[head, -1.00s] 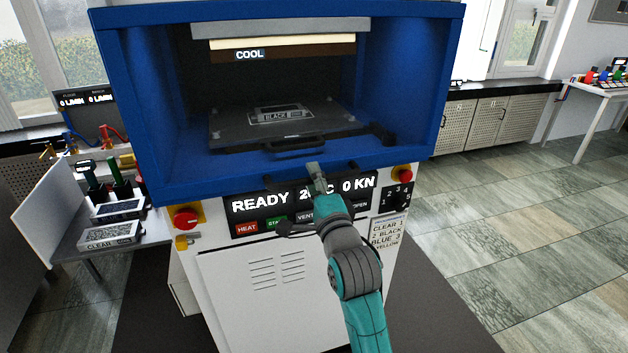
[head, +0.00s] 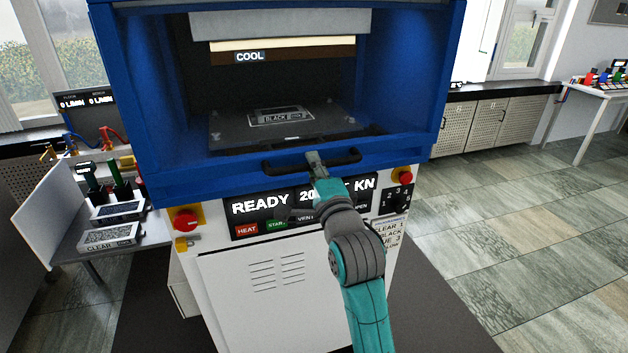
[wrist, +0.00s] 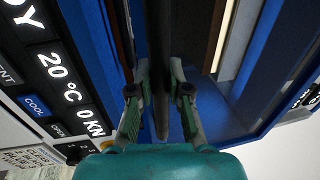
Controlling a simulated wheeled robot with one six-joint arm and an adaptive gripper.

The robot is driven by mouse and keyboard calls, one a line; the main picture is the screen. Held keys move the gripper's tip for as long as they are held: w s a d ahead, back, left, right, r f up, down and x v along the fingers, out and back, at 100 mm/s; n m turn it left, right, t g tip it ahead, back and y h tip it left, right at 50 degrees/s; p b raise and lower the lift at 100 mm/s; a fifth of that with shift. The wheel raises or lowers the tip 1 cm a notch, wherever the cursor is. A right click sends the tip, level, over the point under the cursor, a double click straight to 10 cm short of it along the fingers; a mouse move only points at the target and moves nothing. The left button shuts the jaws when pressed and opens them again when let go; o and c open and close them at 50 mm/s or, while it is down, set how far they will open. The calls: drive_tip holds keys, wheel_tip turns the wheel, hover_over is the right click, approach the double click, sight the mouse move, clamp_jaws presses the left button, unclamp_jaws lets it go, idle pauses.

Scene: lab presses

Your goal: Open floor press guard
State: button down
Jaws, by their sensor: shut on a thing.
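The floor press guard (head: 225,181) is a blue frame across the front of the press, with the press interior visible behind it. Its black bar handle (head: 343,157) runs across the lower rail. My gripper (head: 315,158) reaches up from below and is shut on the handle near its middle. In the wrist view the handle (wrist: 160,45) runs as a dark bar between the two fingers of my gripper (wrist: 160,82). The fingers hide part of the handle.
Inside the press a plate marked BLACK (head: 282,116) lies on the lower platen. Below the guard is a control panel (head: 262,205), partly hidden by my arm, with a red button (head: 186,219). A side table (head: 95,235) stands left. Floor on the right (head: 500,230) is clear.

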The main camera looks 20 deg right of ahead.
approach(306, 48)
drive_tip(key=w, duration=0.2)
drive_tip(key=w+r, duration=0.1)
drive_tip(key=w, duration=0.2)
drive_tip(key=c, duration=1.1)
unclamp_jaws()
drive_tip(key=shift+s, duration=0.1)
drive_tip(key=s+f, duration=0.2)
drive_tip(key=s, duration=0.9)
drive_tip(key=shift+s+f, duration=0.2)
drive_tip(key=shift+s, duration=0.15)
drive_tip(key=shift+f, duration=0.1)
